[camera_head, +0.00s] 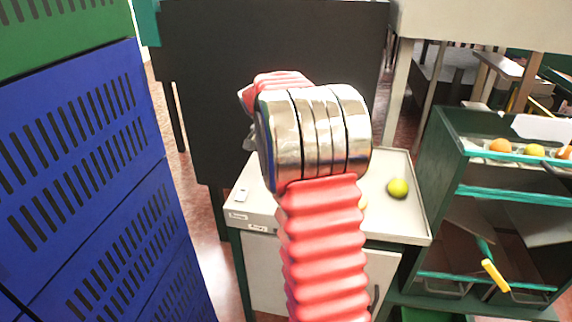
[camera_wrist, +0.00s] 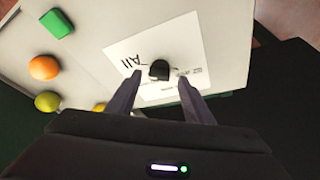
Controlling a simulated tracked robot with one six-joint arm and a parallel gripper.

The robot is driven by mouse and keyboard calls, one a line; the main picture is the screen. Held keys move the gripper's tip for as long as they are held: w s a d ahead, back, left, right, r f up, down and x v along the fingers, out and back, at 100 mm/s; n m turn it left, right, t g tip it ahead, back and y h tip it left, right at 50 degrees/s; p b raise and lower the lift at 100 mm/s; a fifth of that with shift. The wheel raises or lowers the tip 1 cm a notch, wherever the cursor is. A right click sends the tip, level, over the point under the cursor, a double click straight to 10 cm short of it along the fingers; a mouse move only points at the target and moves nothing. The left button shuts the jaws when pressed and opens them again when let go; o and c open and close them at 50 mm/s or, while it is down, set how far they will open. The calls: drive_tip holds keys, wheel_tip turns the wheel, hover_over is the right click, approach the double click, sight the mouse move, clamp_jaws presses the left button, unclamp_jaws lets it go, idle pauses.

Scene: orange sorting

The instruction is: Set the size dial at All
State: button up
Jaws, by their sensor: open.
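The size dial is a small black knob (camera_wrist: 159,70) on a white label sheet (camera_wrist: 152,45) in the wrist view. The word All is printed large on the sheet, to the left of the knob. Smaller print lies to its right and below it, too small to read. I cannot tell which mark the knob points at. My gripper (camera_wrist: 160,76) is open, with one finger on either side of the knob. Whether the fingers touch it I cannot tell. In the head view my red arm hides the gripper and the dial.
In the wrist view a green block (camera_wrist: 57,23), an orange (camera_wrist: 44,67) and a yellow-green fruit (camera_wrist: 47,101) lie left of the sheet. In the head view, blue crates (camera_head: 80,140) stand at left and a green rack (camera_head: 445,150) with fruit at right of the white table (camera_head: 415,228).

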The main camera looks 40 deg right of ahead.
drive_tip(key=v, duration=1.2)
drive_tip(key=shift+r, duration=0.2)
